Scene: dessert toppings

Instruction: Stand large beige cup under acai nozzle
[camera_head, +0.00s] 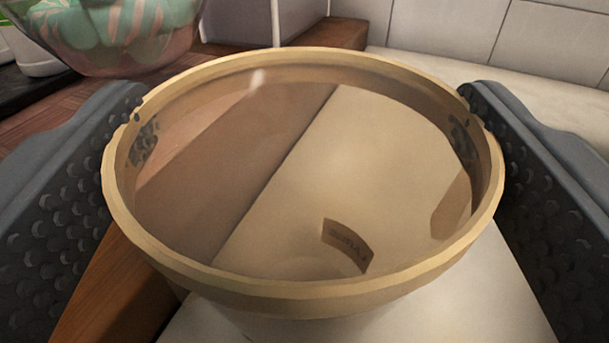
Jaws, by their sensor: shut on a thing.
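The large beige cup (300,290) fills the middle of the view, seen from above at a slant, with its rounded rim towards me. It looks see-through, with a small dark label (347,246) showing on it. My gripper (303,125) is shut on the cup, with one dark, bumpy finger against the left side of the rim and the other against the right side. The lower part of the cup is mostly hidden below its rim. The acai nozzle is not in view.
A clear bowl (110,30) with green and pink contents stands at the upper left, close beyond the left finger. A brown wooden surface (30,110) lies at the left. A pale surface (430,75) and a tiled wall (545,40) are at the upper right.

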